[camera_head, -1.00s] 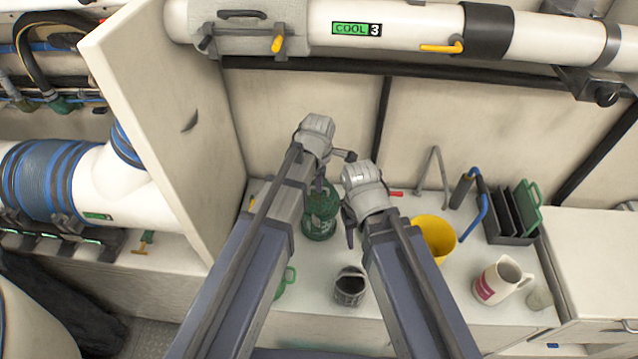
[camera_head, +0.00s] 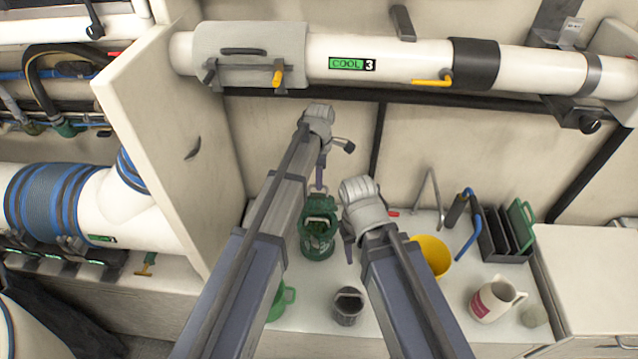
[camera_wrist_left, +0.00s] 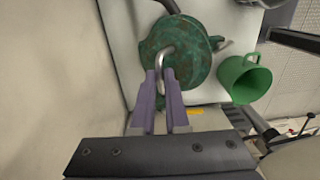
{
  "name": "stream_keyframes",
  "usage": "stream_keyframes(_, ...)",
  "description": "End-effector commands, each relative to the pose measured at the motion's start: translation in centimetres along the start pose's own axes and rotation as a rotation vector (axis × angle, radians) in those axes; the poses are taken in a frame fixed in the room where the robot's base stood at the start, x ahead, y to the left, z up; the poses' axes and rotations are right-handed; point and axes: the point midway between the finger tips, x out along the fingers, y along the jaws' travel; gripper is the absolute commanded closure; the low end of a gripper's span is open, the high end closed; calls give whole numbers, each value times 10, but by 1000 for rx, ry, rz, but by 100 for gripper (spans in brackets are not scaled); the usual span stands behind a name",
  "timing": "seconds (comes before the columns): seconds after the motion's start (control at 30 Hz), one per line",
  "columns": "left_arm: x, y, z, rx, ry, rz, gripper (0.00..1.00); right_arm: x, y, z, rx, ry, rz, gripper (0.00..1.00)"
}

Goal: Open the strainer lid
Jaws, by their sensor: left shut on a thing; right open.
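The green strainer (camera_head: 318,246) stands on the white bench, left of centre. Its round green lid (camera_head: 311,207) appears raised and tilted above the body, with a grey handle-like piece showing in the opening below. My left gripper (camera_head: 320,186) is above it, shut on the lid's handle. In the left wrist view the lid (camera_wrist_left: 185,62) is a worn green disc with a curved metal handle (camera_wrist_left: 162,58) between the purple fingers (camera_wrist_left: 163,78). My right gripper (camera_head: 349,248) is open and empty, just right of the strainer; its fingers are partly hidden.
A grey basket-like cup (camera_head: 348,307), a green mug (camera_head: 283,300) and a yellow bucket (camera_head: 433,254) stand close by. A white jug (camera_head: 494,298) and a rack (camera_head: 505,238) are farther right. An upright panel (camera_head: 165,150) bounds the left, and a white pipe (camera_head: 410,55) crosses above.

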Motion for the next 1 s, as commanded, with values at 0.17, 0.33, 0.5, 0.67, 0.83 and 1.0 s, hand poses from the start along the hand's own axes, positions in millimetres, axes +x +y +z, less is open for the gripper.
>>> stream_keyframes(0.17, 1, 4, 0, 0, 0, 5, 100, 1, 0, 0, 0, 0, 0, 50)
stream_keyframes(0.33, 1, 3, 0, 0, 0, 5, 100, 1, 0, 0, 0, 0, 0, 50)
stream_keyframes(0.5, 1, 3, 0, 0, 0, 4, 80, 1, 0, 0, 0, 0, 0, 50)
stream_keyframes(0.67, 0, 2, 0, 0, 0, 2, 62, 0, 0, 0, 0, 0, 0, 50)
stream_keyframes(0.83, 0, 2, 0, 0, 0, 1, 58, 0, 0, 0, 0, 0, 0, 50)
stream_keyframes(1.0, -1, 1, 0, 0, 0, 1, 58, -1, 0, 0, 0, 0, 0, 50)
